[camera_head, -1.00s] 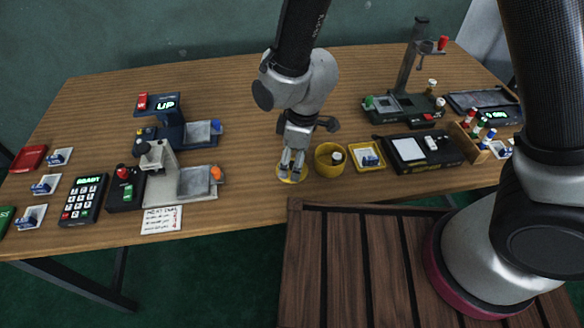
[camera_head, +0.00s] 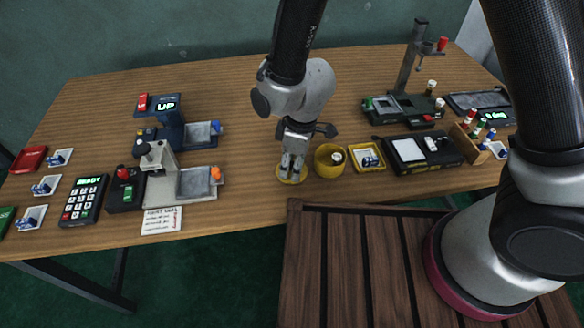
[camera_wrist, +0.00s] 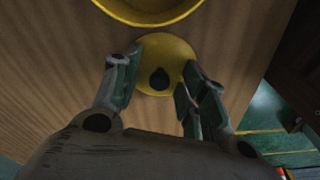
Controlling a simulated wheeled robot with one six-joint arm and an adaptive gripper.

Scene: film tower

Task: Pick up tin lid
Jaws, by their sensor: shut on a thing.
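The tin lid is a round yellow disc with a small dark knob. In the head view the lid (camera_head: 284,180) lies on the table under my gripper, just left of the open yellow tin (camera_head: 320,165). My gripper (camera_head: 292,171) points down with its fingers at the lid and is shut on it, apparently by the knob, though the contact is hard to see. In the wrist view the lid (camera_wrist: 165,50) shows between the two fingers of my gripper (camera_wrist: 158,82), with the tin's rim (camera_wrist: 150,20) at the top edge. I see no clear gap beneath the lid.
A yellow tray (camera_head: 367,167) with a small item stands right of the tin. A dark device with a white panel (camera_head: 408,150) stands further right. A splicer-like machine (camera_head: 180,183) and a note card (camera_head: 161,220) are to the left. Table between is clear.

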